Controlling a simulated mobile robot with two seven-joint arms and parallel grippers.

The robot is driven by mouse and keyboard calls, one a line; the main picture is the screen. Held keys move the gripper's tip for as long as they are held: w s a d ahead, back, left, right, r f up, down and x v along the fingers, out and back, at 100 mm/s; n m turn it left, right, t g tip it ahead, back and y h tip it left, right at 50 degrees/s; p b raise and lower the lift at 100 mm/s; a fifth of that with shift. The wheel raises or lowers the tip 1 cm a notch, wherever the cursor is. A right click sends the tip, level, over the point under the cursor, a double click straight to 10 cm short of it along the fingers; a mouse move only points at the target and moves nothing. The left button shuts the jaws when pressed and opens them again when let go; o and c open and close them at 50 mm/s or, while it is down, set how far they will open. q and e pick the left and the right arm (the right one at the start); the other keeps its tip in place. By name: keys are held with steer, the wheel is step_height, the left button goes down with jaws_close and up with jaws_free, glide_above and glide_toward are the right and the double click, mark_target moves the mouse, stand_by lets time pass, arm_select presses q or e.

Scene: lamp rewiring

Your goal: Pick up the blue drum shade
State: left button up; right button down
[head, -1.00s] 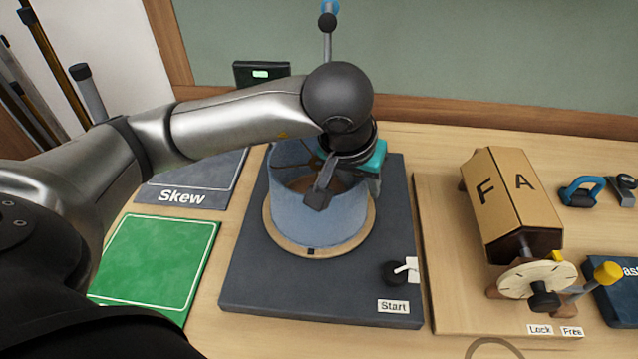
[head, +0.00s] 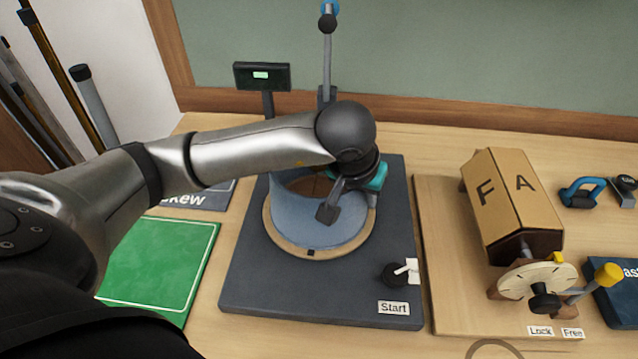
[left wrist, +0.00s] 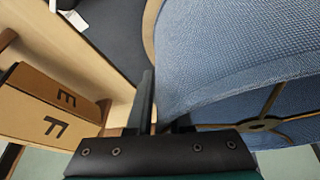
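The blue drum shade (head: 305,222) stands upright on a round wooden base ring (head: 285,240) on the dark grey board (head: 255,300). Its top is open and shows a brownish inside. My left gripper (head: 335,203) is at the right part of the shade's upper rim. In the left wrist view, the shade (left wrist: 235,65) fills the right side, with a metal spider fitting (left wrist: 265,124). One dark finger of my left gripper (left wrist: 162,115) is outside the shade wall, with a thin gap; the other is mostly hidden behind the wall. My right gripper is not in view.
A lever post (head: 327,60) and a small display (head: 262,76) stand behind the shade. A black knob (head: 395,274) is by the "Start" label. The green mat (head: 160,265) at left is empty.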

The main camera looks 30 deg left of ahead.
arm_select(q)
jaws_close()
stand_by(1.0)
